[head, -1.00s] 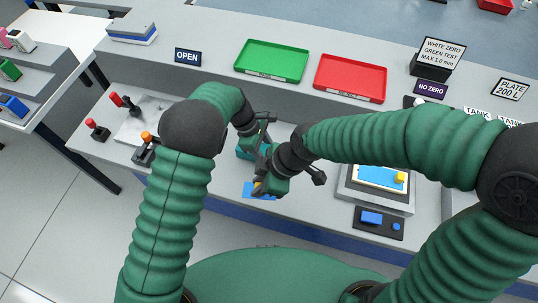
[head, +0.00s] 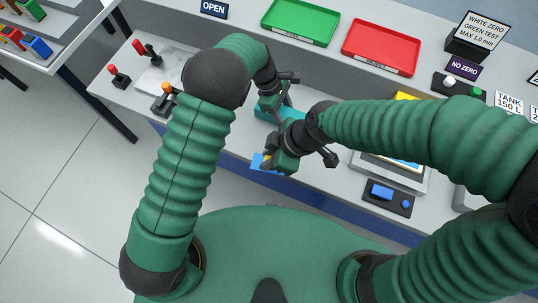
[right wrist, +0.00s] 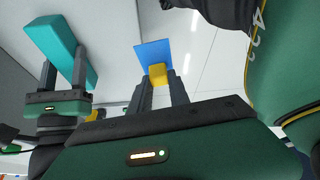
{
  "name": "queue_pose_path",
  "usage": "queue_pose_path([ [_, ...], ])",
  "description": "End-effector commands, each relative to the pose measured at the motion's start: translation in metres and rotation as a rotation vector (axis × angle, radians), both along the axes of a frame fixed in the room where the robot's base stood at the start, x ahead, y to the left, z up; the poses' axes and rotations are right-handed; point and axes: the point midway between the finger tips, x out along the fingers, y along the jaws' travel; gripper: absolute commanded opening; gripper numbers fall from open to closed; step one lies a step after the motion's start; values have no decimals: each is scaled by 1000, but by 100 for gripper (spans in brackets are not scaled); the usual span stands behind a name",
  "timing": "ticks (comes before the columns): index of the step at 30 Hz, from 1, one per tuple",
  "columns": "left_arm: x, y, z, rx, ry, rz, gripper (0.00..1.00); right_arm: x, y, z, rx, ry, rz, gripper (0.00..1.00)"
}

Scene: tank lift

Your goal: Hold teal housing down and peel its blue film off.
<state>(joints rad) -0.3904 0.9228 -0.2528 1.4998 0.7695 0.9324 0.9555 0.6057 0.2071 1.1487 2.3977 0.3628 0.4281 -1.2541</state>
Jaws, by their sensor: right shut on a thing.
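The teal housing (head: 290,113) is on the bench front, partly hidden by my arms. My left gripper (head: 272,103) is at it; in the right wrist view its two fingers (right wrist: 65,70) straddle the teal housing (right wrist: 58,45). My right gripper (head: 268,158) is shut on the yellow tab (right wrist: 158,73) of the blue film (right wrist: 153,53). The film also shows in the head view (head: 258,163), near the bench's front edge. It is apart from the housing in the right wrist view.
A green tray (head: 300,22) and a red tray (head: 381,48) stand on the raised back ledge. Joysticks (head: 147,52) are at left. A control box with blue buttons (head: 388,197) is at right. Clear floor (head: 70,200) lies in front.

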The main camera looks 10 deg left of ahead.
Motion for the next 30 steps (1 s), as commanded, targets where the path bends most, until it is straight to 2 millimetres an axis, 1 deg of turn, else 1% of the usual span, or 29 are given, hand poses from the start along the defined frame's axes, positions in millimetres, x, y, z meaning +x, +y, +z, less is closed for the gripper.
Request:
queue_pose_path([
  [21,0,0,0,0,0,0,2,1,-1,51,-7,-3,-1,0],
  [24,0,0,0,0,0,0,2,1,0,55,-3,-3,1,0],
  [30,0,0,0,0,0,0,2,0,0,56,0,-1,2,0],
])
